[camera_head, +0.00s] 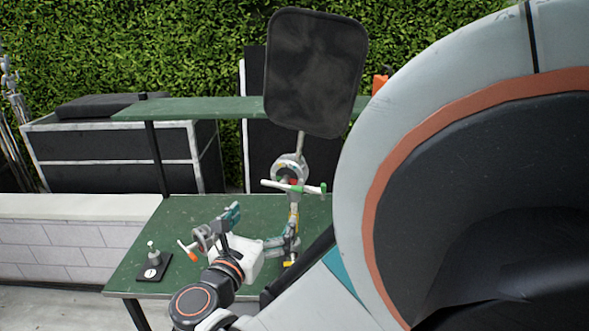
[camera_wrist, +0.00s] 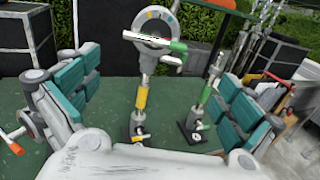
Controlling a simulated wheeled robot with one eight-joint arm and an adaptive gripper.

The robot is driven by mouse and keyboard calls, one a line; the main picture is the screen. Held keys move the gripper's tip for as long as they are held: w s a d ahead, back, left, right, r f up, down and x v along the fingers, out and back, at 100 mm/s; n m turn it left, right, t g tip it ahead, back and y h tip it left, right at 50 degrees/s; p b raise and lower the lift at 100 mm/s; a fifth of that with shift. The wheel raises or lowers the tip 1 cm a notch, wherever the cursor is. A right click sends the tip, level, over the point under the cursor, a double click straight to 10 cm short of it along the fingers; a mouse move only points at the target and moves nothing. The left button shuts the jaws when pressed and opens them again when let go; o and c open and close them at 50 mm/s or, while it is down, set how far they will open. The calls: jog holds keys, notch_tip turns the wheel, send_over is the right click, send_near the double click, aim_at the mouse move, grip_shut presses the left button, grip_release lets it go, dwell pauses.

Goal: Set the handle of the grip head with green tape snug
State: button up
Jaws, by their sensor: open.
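A grip head (camera_head: 288,168) with a round, marked disc stands on a post above the green table and carries a black flag. Its pale handle (camera_head: 309,188) has green tape and a red part near the middle. In the wrist view the handle (camera_wrist: 178,46) shows green tape at its right end, below the disc (camera_wrist: 156,20). My gripper (camera_head: 254,230) is open and empty, lower than the handle and not touching it. In the wrist view its teal pads (camera_wrist: 160,98) stand wide apart, with the yellow-banded post between them. I cannot tell how tight the handle is.
A small stand (camera_head: 153,270) with a post is at the table's left; its green-marked handle (camera_wrist: 205,95) shows in the wrist view. An orange-tipped handle (camera_head: 184,246) lies left of my gripper. A green shelf (camera_head: 190,109) runs behind. Bare green tabletop (camera_head: 185,215) lies at left.

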aim_at(281, 188)
jog(key=x, duration=0.9)
jog(key=a+b+x, duration=0.1)
jog(key=x, duration=0.3)
jog(key=shift+w+d, duration=0.1)
jog(key=shift+w, duration=0.45)
jog(key=c, duration=0.8)
